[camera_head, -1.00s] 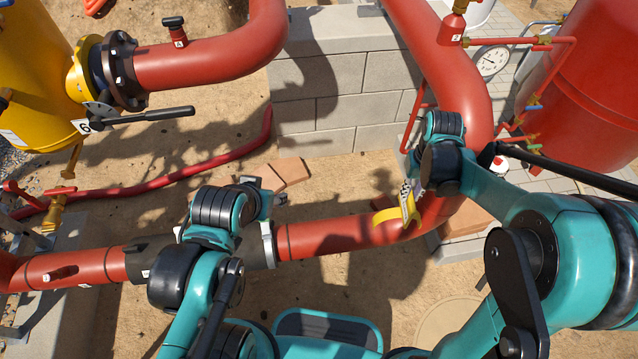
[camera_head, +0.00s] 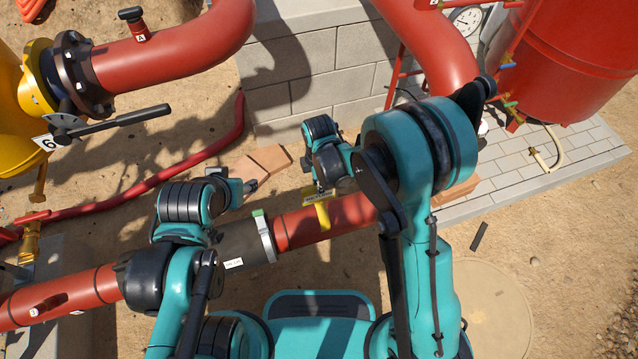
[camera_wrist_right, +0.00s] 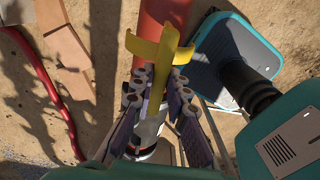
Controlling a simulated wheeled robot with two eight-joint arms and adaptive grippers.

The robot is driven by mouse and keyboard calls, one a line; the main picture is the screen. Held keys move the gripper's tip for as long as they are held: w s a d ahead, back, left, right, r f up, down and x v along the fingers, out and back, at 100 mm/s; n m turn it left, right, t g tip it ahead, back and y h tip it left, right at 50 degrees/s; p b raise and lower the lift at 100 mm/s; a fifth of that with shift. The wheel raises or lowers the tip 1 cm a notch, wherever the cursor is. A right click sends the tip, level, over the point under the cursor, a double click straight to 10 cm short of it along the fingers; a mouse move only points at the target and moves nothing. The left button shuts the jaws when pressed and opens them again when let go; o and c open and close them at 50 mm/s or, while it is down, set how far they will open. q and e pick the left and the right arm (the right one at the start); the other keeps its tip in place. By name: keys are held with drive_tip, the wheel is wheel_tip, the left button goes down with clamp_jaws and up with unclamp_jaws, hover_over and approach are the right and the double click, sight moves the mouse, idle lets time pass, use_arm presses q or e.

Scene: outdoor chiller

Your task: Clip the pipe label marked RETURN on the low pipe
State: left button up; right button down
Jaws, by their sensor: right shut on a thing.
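The low pipe (camera_head: 295,228) is red and runs across the lower part of the head view, with a dark sleeve (camera_head: 243,243) around its middle. My right gripper (camera_head: 319,192) is shut on a yellow pipe label (camera_head: 321,213), which appears in front of the pipe, right of the sleeve. In the right wrist view the label (camera_wrist_right: 147,50) sticks out beyond the fingers (camera_wrist_right: 157,98), its curved arms toward the red pipe (camera_wrist_right: 168,12). I cannot tell whether it touches the pipe, and its wording is unreadable. My left gripper (camera_head: 247,187) is above and behind the sleeve; its jaws are unclear.
A block wall (camera_head: 310,80) stands behind the low pipe. Bricks (camera_head: 262,162) and a thin red pipe (camera_head: 165,185) lie on the sand between. A yellow vessel (camera_head: 14,110) is at left, a red tank (camera_head: 570,60) at right. A valve handle (camera_head: 125,119) juts out at left.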

sight(319, 199)
wheel_tip(319, 199, down, 6)
drive_tip(key=b, duration=0.5)
drive_tip(key=shift+r, duration=0.1)
drive_tip(key=shift+b, duration=0.3)
drive_tip(key=shift+f+b, duration=1.4)
drive_tip(key=shift+f, duration=0.15)
drive_tip(key=shift+f, duration=0.15)
drive_tip(key=shift+f, duration=0.9)
